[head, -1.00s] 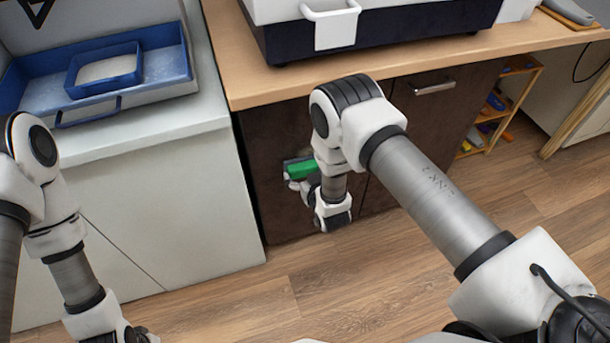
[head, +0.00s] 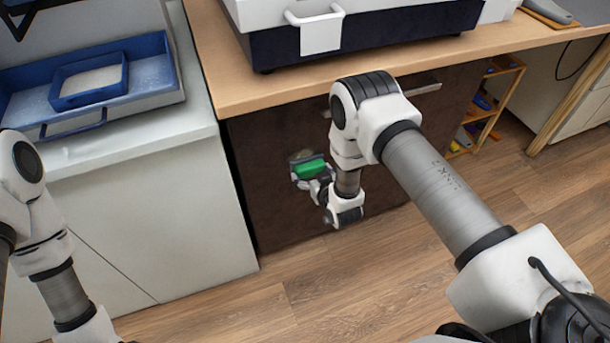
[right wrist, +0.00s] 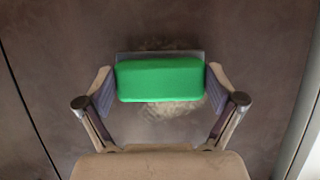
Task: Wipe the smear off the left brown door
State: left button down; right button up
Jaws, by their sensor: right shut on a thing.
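The left brown door (head: 275,215) is the dark front under the wooden counter, and it fills much of the right wrist view (right wrist: 60,60). My right gripper (head: 311,175) is at this door, shut on a green sponge (head: 311,168) with a grey backing. In the right wrist view the sponge (right wrist: 160,80) sits between both fingertips. A pale smear (right wrist: 172,110) shows just below the sponge and faintly above it; the sponge hides its middle. The sponge is close against the door; contact cannot be seen clearly. My left gripper is outside the picture.
A wooden counter (head: 225,85) overhangs the door and bears a white and dark machine (head: 380,30). A white cabinet (head: 150,210) with a blue tray (head: 165,75) stands at left. A small wooden rack (head: 490,110) is at right. The floor (head: 400,270) in front is open.

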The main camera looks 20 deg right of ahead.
aim_at(321, 166)
jog(key=shift+w+d, duration=0.15)
jog(key=shift+d, duration=1.2)
jog(key=shift+r+p, duration=0.75)
jog(key=shift+r, duration=0.2)
jog(key=shift+a, duration=0.4)
jog(key=a, duration=0.2)
jog(key=shift+a+f, duration=0.1)
jog(key=shift+a, duration=0.2)
jog(key=shift+s+a, duration=0.2)
jog(key=shift+a, duration=2.2)
jog(key=shift+w+d+r+p, duration=0.15)
jog(key=shift+r+p, duration=0.45)
jog(key=shift+r, duration=0.35)
jog(key=shift+d, duration=1.7)
jog(key=shift+d+f, duration=0.1)
jog(key=shift+d, duration=2.2)
